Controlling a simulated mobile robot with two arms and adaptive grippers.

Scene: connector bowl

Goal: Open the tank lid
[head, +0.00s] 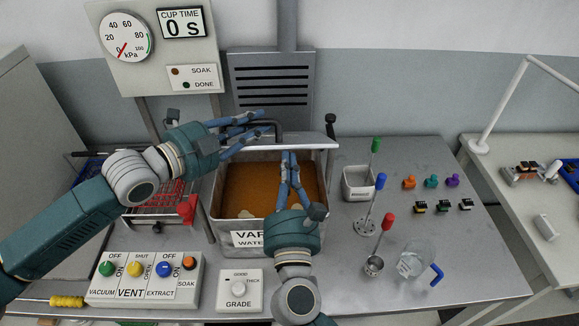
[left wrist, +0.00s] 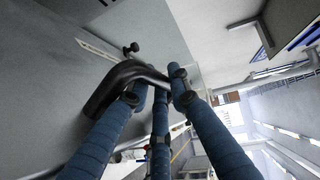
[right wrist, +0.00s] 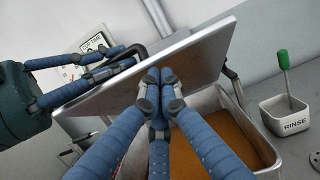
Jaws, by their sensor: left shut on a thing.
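The tank (head: 222,226) is a metal box of amber liquid (head: 250,185), its top open toward me. Its lid (head: 318,145) stands raised and tilted at the back, nearly edge-on in the head view; in the right wrist view it is a slanted grey plate (right wrist: 190,58). My left gripper (head: 266,123) is shut on the dark bent lid handle (head: 294,125), which runs between its fingers in the left wrist view (left wrist: 120,82). My right gripper (head: 289,155) points at the lid over the tank, fingers together and empty. Whether its tips touch the lid is unclear.
A rinse cup (head: 358,185) with a green-handled tool stands right of the tank. A red rack (head: 150,202) is at the left. A switch panel (head: 145,280) and a grade box (head: 240,291) are in front. Beaker (head: 412,263) and small connectors (head: 431,181) lie right.

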